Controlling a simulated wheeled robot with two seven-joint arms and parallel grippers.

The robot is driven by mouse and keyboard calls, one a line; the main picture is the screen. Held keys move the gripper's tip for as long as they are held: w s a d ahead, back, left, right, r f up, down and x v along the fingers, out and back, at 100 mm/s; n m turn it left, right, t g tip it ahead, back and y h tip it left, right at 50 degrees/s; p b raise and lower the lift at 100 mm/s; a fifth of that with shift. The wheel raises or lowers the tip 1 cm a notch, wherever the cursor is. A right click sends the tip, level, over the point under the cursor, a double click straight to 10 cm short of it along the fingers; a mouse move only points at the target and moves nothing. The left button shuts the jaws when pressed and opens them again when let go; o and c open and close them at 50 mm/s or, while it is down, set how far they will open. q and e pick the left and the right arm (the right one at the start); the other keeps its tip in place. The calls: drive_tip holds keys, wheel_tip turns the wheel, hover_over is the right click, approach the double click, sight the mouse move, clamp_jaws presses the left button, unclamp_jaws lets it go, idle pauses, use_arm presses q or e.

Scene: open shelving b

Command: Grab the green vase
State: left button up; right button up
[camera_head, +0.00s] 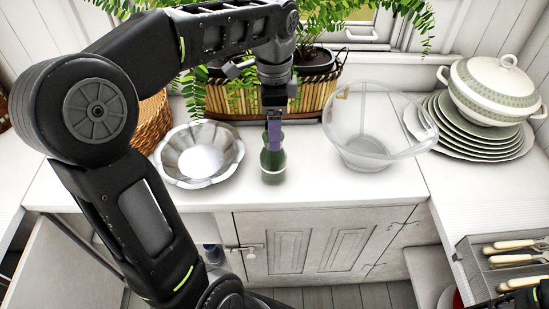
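The green vase (272,168) stands upright on the white countertop, near its front edge in the middle of the view. It is small and looks like glass. My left gripper (274,132) points down from above at the vase's neck. A purplish finger overlaps the upper part of the vase and hides some of it. I cannot tell whether the fingers are closed on the neck or only beside it.
A silver fluted bowl (226,165) is left of the vase, and a clear bowl (345,140) is to the right. A planter basket (228,103) stands behind. Stacked plates (475,142) with a tureen (492,85) sit far right.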

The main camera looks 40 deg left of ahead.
sight(273, 157)
use_arm(q)
drive_tip(key=shift+f, duration=1.1)
wheel_tip(273, 157, down, 5)
drive_tip(key=shift+s+f, duration=0.1)
clamp_jaws()
idle(0.8)
